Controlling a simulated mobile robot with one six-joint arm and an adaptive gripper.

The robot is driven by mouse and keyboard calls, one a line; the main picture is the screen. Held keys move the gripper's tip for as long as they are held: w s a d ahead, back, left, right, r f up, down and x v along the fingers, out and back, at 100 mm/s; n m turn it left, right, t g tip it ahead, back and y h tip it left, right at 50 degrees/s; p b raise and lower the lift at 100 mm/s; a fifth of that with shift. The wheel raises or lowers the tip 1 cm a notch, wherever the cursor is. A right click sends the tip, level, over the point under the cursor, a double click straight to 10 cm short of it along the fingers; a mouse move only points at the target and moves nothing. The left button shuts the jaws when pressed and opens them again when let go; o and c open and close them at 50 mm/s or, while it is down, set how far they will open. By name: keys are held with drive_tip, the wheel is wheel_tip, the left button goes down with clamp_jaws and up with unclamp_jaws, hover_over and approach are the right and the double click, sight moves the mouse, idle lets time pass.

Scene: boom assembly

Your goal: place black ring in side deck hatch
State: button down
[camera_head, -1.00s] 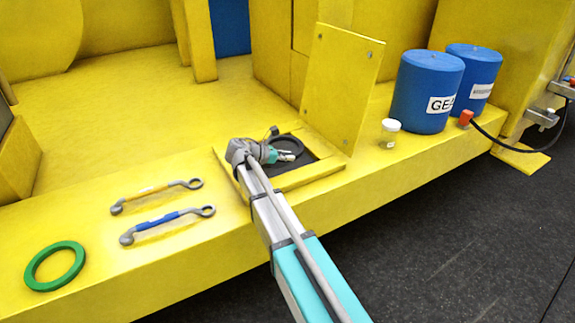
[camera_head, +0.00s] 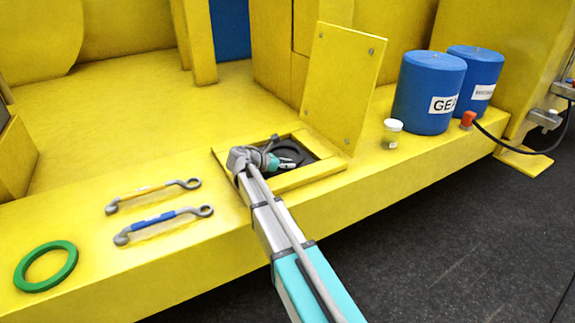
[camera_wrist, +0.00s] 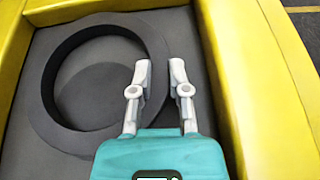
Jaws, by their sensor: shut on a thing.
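The black ring (camera_head: 290,147) is inside the open side deck hatch (camera_head: 318,179), within its raised yellow frame. In the wrist view the ring (camera_wrist: 50,90) appears flat over the hatch's dark grey floor, towards the left side. I cannot tell whether it touches the floor. My gripper (camera_wrist: 160,68) has one finger inside the ring and the other outside. It is shut on the ring's right wall. In the head view my gripper (camera_head: 275,161) reaches down into the hatch, and my wrist hides part of the opening.
The yellow hatch lid (camera_head: 342,90) stands open behind the hatch. A small white-capped jar (camera_head: 391,133) and blue drums (camera_head: 428,92) stand to the right. A blue-handled bar (camera_head: 163,223), a yellow-handled bar (camera_head: 152,194) and a green ring (camera_head: 46,267) lie left.

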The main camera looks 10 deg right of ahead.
drive_tip(key=c, duration=0.6)
unclamp_jaws()
drive_tip(key=shift+r, duration=0.1)
drive_tip(key=shift+s+a+r+p, duration=0.1)
drive_tip(key=shift+a+r+p, duration=0.05)
drive_tip(key=shift+a+p, duration=0.15)
drive_tip(key=p+v, duration=0.3)
drive_tip(key=v, duration=0.6)
drive_tip(key=shift+a+r+p, duration=0.15)
drive_tip(key=shift+a+p, duration=0.15)
drive_tip(key=shift+p, duration=0.1)
drive_tip(key=shift+v, duration=0.8)
